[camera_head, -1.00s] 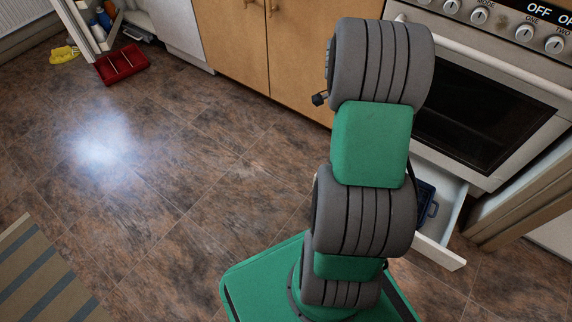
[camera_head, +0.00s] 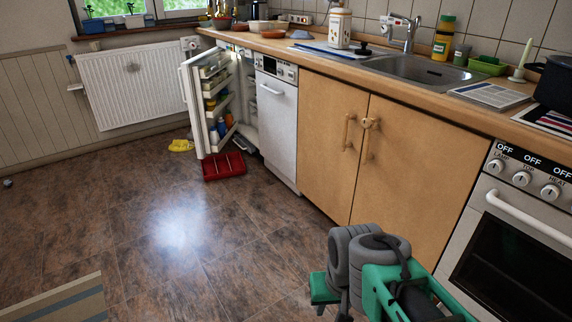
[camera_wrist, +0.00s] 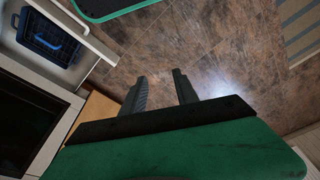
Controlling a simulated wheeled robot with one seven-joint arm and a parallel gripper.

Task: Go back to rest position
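My gripper (camera_wrist: 160,80) shows in the wrist view, with two dark fingers standing apart and only floor between them. It is open and empty, pointing down toward the brown tiled floor. In the head view my arm is folded low at the bottom right, in front of the wooden cabinets; I cannot make out the fingers there. The fridge door (camera_head: 207,100) stands open at the back left, with bottles and other items on its shelves.
A red divided tray (camera_head: 224,167) and a yellow item (camera_head: 181,145) lie on the floor by the fridge. The oven (camera_head: 510,250) is at right. Floor at left centre is clear, beside a striped rug (camera_head: 60,300).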

